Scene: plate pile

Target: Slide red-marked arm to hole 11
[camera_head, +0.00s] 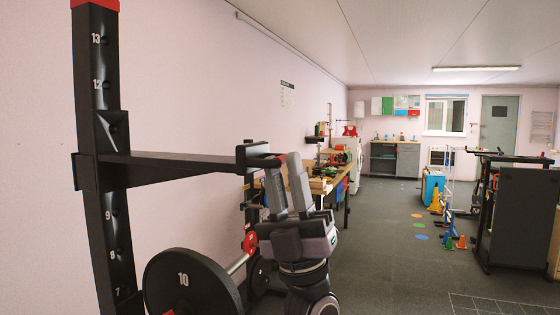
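A black horizontal arm (180,168) juts right from a black upright (92,160) with white hole numbers and a red cap. The arm's bracket wraps the upright between the 12 and 9 labels, hiding the labels between.
A black weight plate (190,283) marked 10 sits on a bar below the arm. A wooden workbench (322,184) stands behind my gripper along the left wall. Coloured cones (436,200) and a dark rack (522,220) are at right. The grey floor between is mostly open.

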